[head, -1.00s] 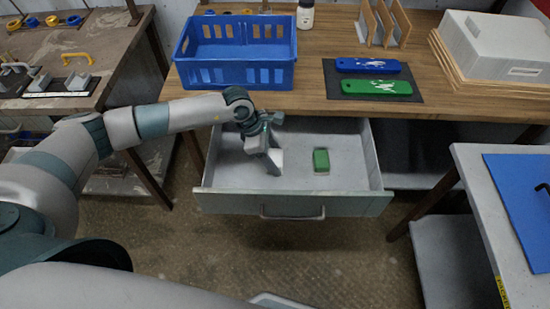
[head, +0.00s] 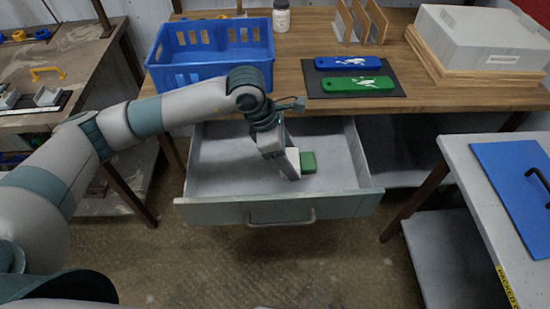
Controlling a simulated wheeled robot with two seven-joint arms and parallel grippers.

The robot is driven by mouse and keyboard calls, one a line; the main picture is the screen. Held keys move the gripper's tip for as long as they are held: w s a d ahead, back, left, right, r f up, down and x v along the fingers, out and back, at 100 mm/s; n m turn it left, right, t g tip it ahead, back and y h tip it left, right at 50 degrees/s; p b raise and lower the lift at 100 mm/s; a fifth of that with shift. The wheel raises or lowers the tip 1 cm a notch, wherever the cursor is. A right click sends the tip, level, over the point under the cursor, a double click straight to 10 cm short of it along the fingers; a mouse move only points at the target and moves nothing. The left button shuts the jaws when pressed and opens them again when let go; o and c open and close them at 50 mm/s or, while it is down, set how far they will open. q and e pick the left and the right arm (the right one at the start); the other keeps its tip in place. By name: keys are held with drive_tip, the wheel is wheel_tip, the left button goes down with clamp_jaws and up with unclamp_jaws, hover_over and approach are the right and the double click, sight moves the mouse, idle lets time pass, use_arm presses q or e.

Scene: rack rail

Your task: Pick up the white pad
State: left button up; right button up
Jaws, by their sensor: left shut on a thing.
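The white pad (head: 294,157) is in the left gripper's jaws, over the open drawer (head: 225,178). It looks tilted, and part of it is hidden by the fingers. My left gripper (head: 288,170) points down into the drawer and is shut on the pad. I cannot tell how far the pad is above the drawer floor. A green block (head: 308,162) lies in the drawer just right of the pad, partly hidden behind it. My right gripper is out of view.
A wooden bench (head: 290,88) stands above the drawer. On it are a blue crate (head: 212,75), a dark mat (head: 394,90) with blue and green holders, and a white box (head: 480,45). A grey table (head: 470,190) with a blue panel is at right.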

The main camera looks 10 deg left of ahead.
use_arm(q)
drive_tip(key=shift+s+d+r, duration=0.35)
drive_tip(key=shift+d+r, duration=0.15)
drive_tip(key=shift+d, duration=0.3)
